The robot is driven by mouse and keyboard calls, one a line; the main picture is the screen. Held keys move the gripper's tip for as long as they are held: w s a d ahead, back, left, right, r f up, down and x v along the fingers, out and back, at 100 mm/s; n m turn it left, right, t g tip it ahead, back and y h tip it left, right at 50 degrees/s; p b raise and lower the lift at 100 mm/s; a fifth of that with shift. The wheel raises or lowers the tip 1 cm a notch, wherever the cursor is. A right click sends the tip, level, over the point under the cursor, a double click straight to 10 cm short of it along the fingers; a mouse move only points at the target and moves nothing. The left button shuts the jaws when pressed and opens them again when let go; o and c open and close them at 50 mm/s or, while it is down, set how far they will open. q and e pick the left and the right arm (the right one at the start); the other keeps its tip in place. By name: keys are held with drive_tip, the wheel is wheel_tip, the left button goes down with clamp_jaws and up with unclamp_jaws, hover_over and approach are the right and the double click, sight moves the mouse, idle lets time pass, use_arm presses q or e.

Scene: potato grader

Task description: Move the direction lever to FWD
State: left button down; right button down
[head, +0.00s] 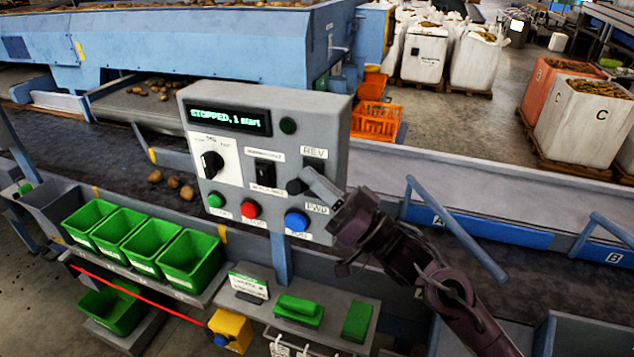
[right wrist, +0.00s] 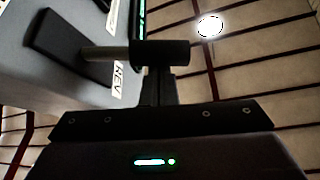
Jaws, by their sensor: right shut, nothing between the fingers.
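The direction lever has a dark round knob (head: 297,187) on the right side of the grey control panel (head: 345,120). Its black slot plate lies between the REV label (head: 314,153) above and the FWD label (head: 317,208) below. My left gripper is not in view.
The panel display (head: 229,120) reads "STOPPED". A rotary knob (head: 211,163), another black switch (head: 265,173) and green, red and blue (head: 297,221) buttons share the panel. Green bins (head: 190,260) and a tool shelf (head: 250,307) are below. The conveyor belt (head: 60,140) runs behind.

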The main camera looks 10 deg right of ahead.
wheel_tip(320, 180, down, 7)
drive_tip(key=n+g+y+b, duration=0.5)
drive_tip(key=n+g+b, duration=0.3)
drive_tip(key=n+b, duration=0.6)
drive_tip(key=shift+s+a+r, duration=0.2)
drive_tip(key=shift+s+a, duration=0.1)
drive_tip(key=shift+s, duration=0.1)
drive_tip(key=shift+b, duration=0.3)
